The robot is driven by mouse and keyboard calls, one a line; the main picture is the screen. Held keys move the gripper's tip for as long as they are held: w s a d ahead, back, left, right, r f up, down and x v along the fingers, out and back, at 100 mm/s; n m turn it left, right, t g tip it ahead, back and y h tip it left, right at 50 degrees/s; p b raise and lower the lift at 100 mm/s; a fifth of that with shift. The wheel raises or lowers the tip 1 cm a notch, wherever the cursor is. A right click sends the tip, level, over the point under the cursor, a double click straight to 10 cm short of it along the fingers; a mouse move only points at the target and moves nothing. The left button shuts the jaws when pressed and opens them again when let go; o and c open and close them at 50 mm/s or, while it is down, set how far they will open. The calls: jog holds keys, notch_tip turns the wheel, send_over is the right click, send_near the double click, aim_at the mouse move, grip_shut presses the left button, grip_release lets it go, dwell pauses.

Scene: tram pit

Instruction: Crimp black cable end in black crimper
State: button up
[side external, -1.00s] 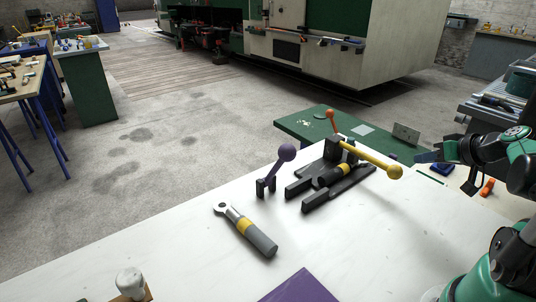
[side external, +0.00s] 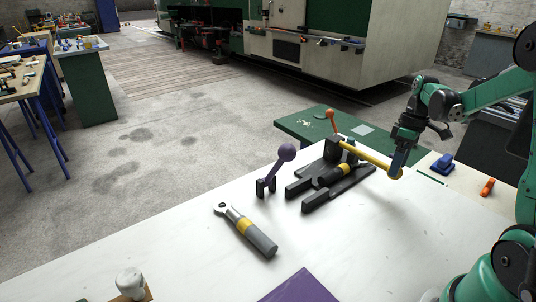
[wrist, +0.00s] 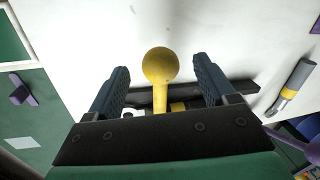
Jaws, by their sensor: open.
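The black crimper (side external: 315,190) stands on the white table, with a long yellow lever (side external: 366,156) slanting down to the right and ending in a yellow ball. A black cable end (side external: 331,176) with a yellow band lies in the crimper. My gripper (side external: 397,164) is open at the ball end of the lever. In the wrist view the yellow ball (wrist: 160,65) shows between the two open fingers, with a gap on each side. The crimper is mostly hidden behind my gripper there.
A purple-knobbed lever (side external: 286,153) stands left of the crimper. A grey cable end (side external: 258,239) with a yellow band and metal lug lies in front. A purple sheet (side external: 300,289) lies at the front edge. An orange knob (side external: 329,114) rises behind. Blue and orange items sit at right.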

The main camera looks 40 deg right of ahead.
jog(key=shift+a+f, duration=0.15)
jog(key=shift+f, duration=0.55)
grip_shut()
jog(key=shift+r, duration=0.15)
